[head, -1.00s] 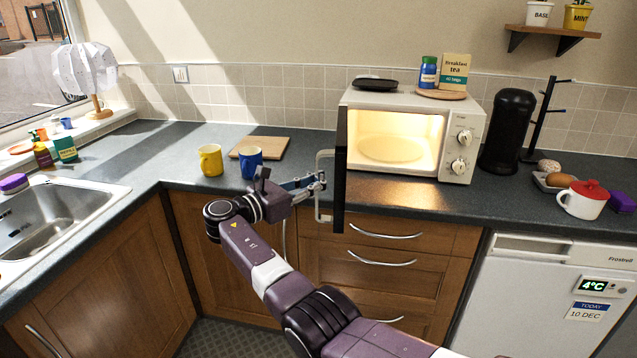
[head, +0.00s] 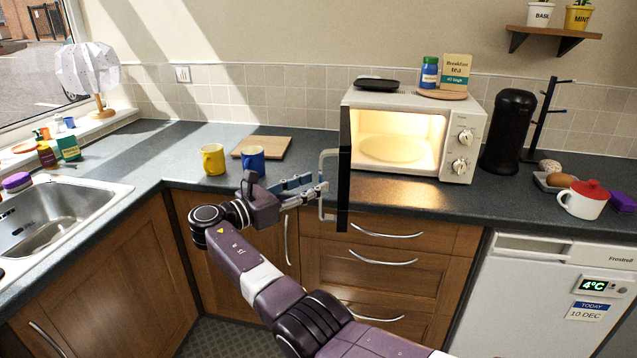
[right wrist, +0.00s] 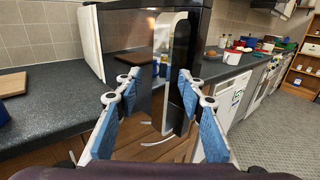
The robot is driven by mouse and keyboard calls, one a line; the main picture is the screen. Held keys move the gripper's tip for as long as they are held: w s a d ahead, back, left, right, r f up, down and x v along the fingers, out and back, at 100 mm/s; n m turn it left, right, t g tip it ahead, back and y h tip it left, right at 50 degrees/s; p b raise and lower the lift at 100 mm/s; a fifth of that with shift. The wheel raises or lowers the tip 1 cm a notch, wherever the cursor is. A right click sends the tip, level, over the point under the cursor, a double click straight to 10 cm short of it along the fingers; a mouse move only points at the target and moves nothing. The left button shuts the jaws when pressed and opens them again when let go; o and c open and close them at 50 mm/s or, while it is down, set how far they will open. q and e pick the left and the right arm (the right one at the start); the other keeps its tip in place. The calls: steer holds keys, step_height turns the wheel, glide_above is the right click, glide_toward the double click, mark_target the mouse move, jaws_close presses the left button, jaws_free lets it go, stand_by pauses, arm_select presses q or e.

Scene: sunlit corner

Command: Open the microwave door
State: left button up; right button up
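The white microwave (head: 464,122) stands on the counter with its lit inside and glass plate showing. Its dark door (head: 344,170) is swung far out toward me, seen nearly edge-on. The pale loop handle (head: 325,158) is on the door's left face. My right gripper (head: 315,185) is open just left of the handle's lower part. In the right wrist view, the blue-padded fingers (right wrist: 157,86) are spread, with the handle (right wrist: 162,60) upright ahead between them and nothing gripped. My left gripper is not in view.
A yellow mug (head: 213,160), a blue mug (head: 252,158) and a wooden board (head: 272,146) sit on the counter left of the door. A black canister (head: 508,130) stands right of the microwave. Drawers with bar handles (head: 385,234) are below the counter.

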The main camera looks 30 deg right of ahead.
steer(key=s+a, duration=0.1)
steer(key=a, duration=0.7)
steer(key=shift+s+a, duration=0.3)
steer(key=shift+a, duration=0.1)
steer(key=shift+c, duration=0.3)
